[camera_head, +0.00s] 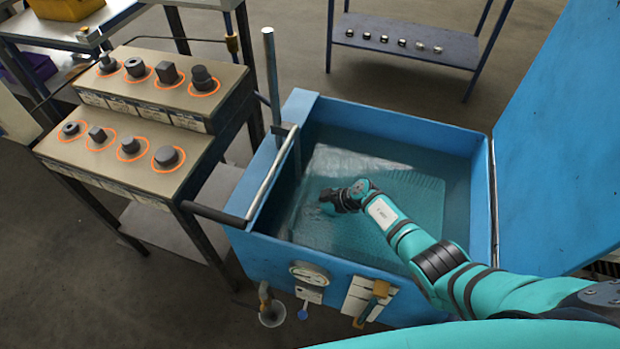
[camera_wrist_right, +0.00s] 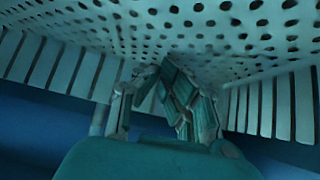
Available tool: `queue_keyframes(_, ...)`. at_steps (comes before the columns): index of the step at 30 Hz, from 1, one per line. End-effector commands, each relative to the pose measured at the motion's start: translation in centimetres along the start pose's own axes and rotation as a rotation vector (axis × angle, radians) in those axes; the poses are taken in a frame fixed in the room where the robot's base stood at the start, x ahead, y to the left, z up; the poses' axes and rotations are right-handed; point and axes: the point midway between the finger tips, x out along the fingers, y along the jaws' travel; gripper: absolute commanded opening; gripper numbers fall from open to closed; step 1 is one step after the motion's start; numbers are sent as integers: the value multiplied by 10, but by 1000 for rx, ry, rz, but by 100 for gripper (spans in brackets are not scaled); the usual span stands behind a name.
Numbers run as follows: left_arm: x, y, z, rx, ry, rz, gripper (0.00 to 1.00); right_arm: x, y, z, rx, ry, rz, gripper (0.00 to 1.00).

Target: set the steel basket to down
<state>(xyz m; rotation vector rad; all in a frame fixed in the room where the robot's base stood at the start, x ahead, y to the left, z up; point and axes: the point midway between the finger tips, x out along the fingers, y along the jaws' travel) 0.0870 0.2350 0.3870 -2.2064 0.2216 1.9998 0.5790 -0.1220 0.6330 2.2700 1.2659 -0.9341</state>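The steel basket (camera_head: 400,200) is a pale perforated shape under the water in the blue tank (camera_head: 375,275). In the right wrist view its holed surface (camera_wrist_right: 235,25) and slotted sides (camera_wrist_right: 40,65) fill the upper part. My right arm reaches into the tank from the lower right. My right gripper (camera_head: 335,203) is at the basket's left part, low at the water. In the wrist view its fingers (camera_wrist_right: 160,90) bend close together just in front of the basket. Whether they touch or grip it is unclear. My left gripper is out of view.
A silver bar (camera_head: 273,175) with a black grip (camera_head: 213,213) runs along the tank's left wall beside an upright rod (camera_head: 272,80). A raised blue lid (camera_head: 565,140) stands right. A stepped bench with dark metal parts (camera_head: 130,147) is left. A shelf (camera_head: 405,45) stands behind.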

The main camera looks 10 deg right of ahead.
Motion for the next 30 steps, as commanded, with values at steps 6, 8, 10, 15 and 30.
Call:
queue_keyframes(6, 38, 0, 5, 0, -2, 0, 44, 33, -1, 39, 2, -11, 0, 0)
queue_keyframes(8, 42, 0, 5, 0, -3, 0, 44, 36, -1, 43, 2, -11, 0, 0)
queue_keyframes(10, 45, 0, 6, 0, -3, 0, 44, 39, -1, 46, 2, -12, -1, 0)
queue_keyframes(15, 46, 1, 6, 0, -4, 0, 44, 41, -2, 48, 2, -11, -2, 0)
queue_keyframes(30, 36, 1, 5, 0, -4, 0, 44, 31, 0, 45, 3, -13, -2, 0)
